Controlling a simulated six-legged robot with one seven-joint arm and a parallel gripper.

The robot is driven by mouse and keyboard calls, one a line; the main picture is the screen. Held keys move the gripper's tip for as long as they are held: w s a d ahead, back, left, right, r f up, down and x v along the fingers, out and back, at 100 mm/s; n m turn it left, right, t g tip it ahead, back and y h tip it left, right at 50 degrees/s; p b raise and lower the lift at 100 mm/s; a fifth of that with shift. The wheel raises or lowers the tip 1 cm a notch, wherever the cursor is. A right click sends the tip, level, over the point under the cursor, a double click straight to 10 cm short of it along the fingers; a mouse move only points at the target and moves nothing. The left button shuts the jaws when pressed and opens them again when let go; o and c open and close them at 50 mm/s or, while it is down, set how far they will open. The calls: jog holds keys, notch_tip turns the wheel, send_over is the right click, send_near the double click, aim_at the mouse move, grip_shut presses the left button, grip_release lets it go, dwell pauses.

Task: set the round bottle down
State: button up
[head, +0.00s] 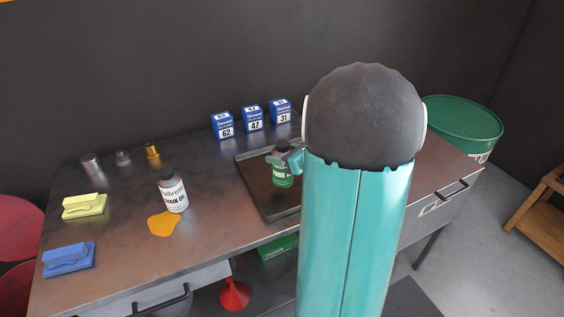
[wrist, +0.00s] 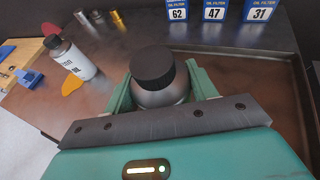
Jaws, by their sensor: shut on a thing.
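The round bottle (head: 283,176) has a grey body, a dark cap and a green label. It is upright over the dark tray (head: 256,195) in the head view. My gripper (head: 289,158) is shut on it near its top. In the wrist view the bottle (wrist: 155,78) shows its black cap and grey shoulders between the two green jaws of my gripper (wrist: 158,92). Its base is hidden there. I cannot tell whether the base touches the tray. My arm covers the tray's right part in the head view.
A chain oil bottle (head: 173,191) stands left of the tray beside a yellow puddle (head: 164,223). Blue filter boxes (head: 252,117) stand behind the tray. A green drum (head: 462,119) stands at right.

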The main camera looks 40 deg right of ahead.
jog(key=shift+w+d+f, duration=0.1)
jog(key=shift+d+f, duration=0.05)
jog(key=shift+f, duration=0.75)
jog(key=shift+d+f, duration=0.1)
jog(key=shift+f, duration=0.75)
jog(key=shift+f, duration=0.15)
jog(key=o, duration=1.2)
jog(key=shift+o, duration=0.2)
